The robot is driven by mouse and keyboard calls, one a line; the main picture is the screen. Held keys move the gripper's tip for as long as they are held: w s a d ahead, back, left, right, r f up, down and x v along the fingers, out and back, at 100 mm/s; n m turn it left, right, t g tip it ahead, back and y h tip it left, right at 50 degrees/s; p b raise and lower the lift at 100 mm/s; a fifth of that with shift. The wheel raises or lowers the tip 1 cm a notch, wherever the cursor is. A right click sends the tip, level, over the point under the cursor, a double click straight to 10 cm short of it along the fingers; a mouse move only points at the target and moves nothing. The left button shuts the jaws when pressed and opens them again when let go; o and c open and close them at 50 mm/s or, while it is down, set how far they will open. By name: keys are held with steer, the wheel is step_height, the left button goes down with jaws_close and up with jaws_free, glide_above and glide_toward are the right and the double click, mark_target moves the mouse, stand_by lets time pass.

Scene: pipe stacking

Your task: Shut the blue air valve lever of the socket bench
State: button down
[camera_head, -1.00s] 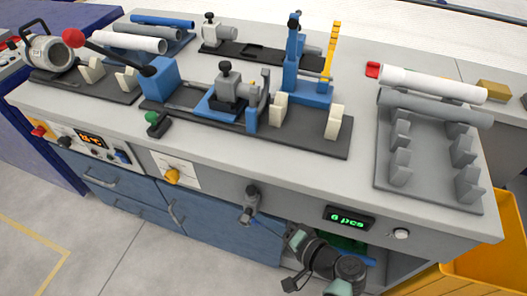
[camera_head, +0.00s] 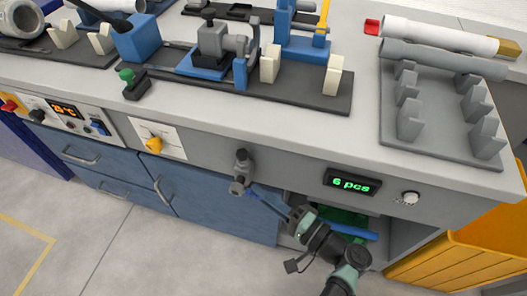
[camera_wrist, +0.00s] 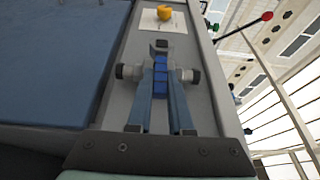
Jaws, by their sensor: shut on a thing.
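The air valve (camera_head: 241,170) is a small dark grey fitting on the bench's front face, with one end above the other. In the wrist view, the valve (camera_wrist: 160,48) lies straight ahead, with round ends to both sides. Its blue lever (camera_wrist: 161,88) points from the valve back toward my palm, across the line between those ends. My gripper (camera_head: 256,192) reaches in from the lower right. In the wrist view, my gripper (camera_wrist: 161,76) has a long grey-blue finger on each side of the lever and is shut on it. The fingers partly hide the lever in the head view.
A yellow knob (camera_head: 154,145) on a white plate is left of the valve. A green-lit counter (camera_head: 352,183) and a white knob (camera_head: 411,198) are to the right. An open shelf with a blue pipe (camera_head: 358,232) lies behind my arm. A yellow bin (camera_head: 450,262) stands at lower right.

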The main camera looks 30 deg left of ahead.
steer(key=c, duration=0.8)
jaws_free()
steer(key=d, duration=0.4)
steer(key=s+d, duration=0.1)
steer(key=d, duration=0.7)
steer(key=shift+s+d+f, duration=0.15)
steer(key=shift+s+d, duration=0.1)
steer(key=shift+d, duration=0.15)
